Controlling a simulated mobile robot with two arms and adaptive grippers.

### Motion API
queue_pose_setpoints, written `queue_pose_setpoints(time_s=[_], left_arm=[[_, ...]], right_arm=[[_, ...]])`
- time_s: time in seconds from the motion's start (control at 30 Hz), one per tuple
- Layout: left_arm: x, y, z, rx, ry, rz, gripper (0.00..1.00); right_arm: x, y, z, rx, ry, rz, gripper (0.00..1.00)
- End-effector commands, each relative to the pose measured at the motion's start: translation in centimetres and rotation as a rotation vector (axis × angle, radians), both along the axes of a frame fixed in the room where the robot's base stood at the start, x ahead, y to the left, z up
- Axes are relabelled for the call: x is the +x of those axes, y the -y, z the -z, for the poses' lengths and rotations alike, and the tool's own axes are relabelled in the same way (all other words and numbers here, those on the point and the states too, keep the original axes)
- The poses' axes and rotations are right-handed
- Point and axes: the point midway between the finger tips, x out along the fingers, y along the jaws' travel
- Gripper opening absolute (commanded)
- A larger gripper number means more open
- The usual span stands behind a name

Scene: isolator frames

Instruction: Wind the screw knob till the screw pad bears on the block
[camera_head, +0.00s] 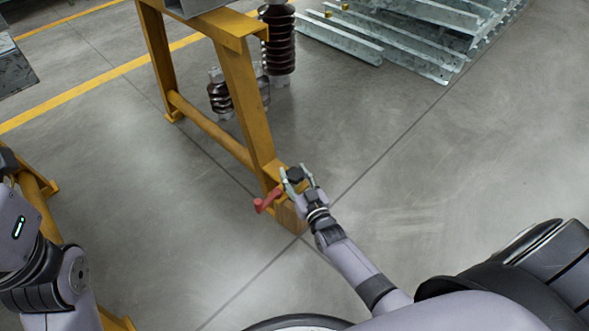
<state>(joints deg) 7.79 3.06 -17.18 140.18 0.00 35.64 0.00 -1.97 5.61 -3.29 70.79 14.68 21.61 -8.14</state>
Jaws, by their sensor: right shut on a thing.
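A black knob (295,174) sits at the foot of the yellow trestle (245,100), in the middle of the view. My right gripper (296,178) is shut on the knob, with a finger on either side of it. A red handle (267,201) sticks out to the left beside the block. The screw pad is hidden, so I cannot tell whether it touches the block. My left arm shows at the left edge, but its gripper is out of view.
Dark ribbed insulators (279,45) stand on the floor behind the trestle. Galvanised steel beams (400,35) lie stacked at the top right. Another yellow stand (38,197) is at the left, near my left arm. The grey floor (470,150) at the right is clear.

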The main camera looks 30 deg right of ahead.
Motion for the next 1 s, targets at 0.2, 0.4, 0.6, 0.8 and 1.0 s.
queue_pose_setpoints(time_s=[0.2,0.4,0.6,0.8,1.0], left_arm=[[0.14,-0.02,0.21,-0.001,-0.012,0.001,0.0],[0.13,-0.02,0.22,-0.001,-0.012,0.001,0.0],[0.13,-0.01,0.22,-0.001,-0.012,0.001,0.0],[0.13,0.0,0.22,-0.001,-0.012,0.001,0.0],[0.14,-0.02,0.17,0.0,-0.01,0.0,0.0]], right_arm=[[0.16,0.11,-0.32,-0.002,0.007,0.033,0.15],[0.15,0.1,-0.31,-0.003,0.007,0.031,0.15],[0.1,0.05,-0.2,-0.002,0.005,0.03,0.54],[0.04,0.01,-0.1,-0.001,0.002,0.03,0.64],[-0.01,-0.02,-0.04,-0.001,0.001,0.029,0.64]])
